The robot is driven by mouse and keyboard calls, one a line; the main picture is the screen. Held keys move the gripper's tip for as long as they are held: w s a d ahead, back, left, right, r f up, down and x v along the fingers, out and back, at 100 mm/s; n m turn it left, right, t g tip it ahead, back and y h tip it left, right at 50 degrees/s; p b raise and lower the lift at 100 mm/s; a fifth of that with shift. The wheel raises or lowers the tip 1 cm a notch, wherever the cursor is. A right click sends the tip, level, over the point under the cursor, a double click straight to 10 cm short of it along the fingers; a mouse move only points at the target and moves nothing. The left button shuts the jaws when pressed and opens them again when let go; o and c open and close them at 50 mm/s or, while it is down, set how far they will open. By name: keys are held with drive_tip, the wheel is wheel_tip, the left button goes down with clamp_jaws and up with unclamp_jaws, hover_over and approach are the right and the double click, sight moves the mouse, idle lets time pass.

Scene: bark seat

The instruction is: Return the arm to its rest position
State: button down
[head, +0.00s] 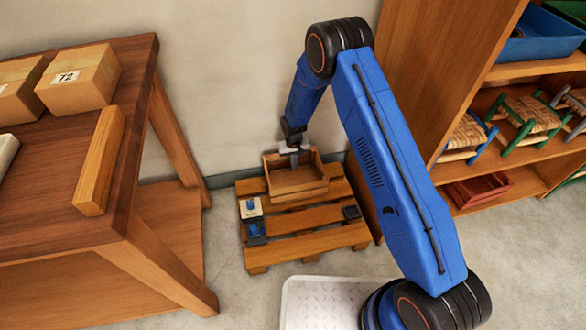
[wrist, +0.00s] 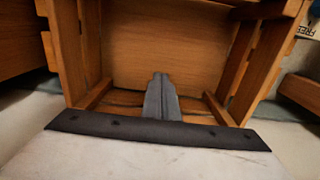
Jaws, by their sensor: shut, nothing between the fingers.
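My blue arm (head: 390,160) reaches out and bends down toward a wooden pallet against the wall. My gripper (head: 294,163) points downward at the small wooden crate on the pallet, its fingertips at or just inside the crate's opening. In the wrist view my gripper (wrist: 162,85) is shut, its two dark fingers together with nothing between them. The wooden crate (head: 312,188) stands upright on the pallet; in the wrist view its slatted walls (wrist: 238,58) rise on both sides of the fingers. The part of the crate behind the fingers is hidden.
The pallet (head: 287,241) also bears a small card with a blue mark (head: 250,207), a blue item (head: 256,232) and a dark piece (head: 351,212). A wooden table (head: 140,60) with boxes stands left. A shelf (head: 420,75) with stools stands right, close to my arm.

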drive_tip(key=s+d+r+t, duration=0.1)
drive_tip(key=d+r, duration=0.4)
drive_tip(key=r, duration=1)
drive_tip(key=s+d+r, duration=0.1)
drive_tip(key=d+r, duration=0.3)
drive_tip(key=r, duration=1)
drive_tip(key=s+d+r+m+t, duration=0.1)
drive_tip(key=s+d+r, duration=0.4)
drive_tip(key=r, duration=0.3)
drive_tip(key=s+d+r+m, duration=0.1)
drive_tip(key=s+d+r, duration=0.5)
drive_tip(key=r, duration=0.3)
drive_tip(key=s+d+r+t, duration=0.1)
drive_tip(key=s+d+r, duration=0.3)
drive_tip(key=s, duration=0.3)
drive_tip(key=s+d+r+t, duration=0.1)
drive_tip(key=s+d+r, duration=0.35)
drive_tip(key=s, duration=0.35)
drive_tip(key=s+d+m, duration=0.1)
drive_tip(key=s+d, duration=0.3)
drive_tip(key=s, duration=1.2)
drive_tip(key=shift+r+t, duration=0.4)
drive_tip(key=shift+r, duration=0.05)
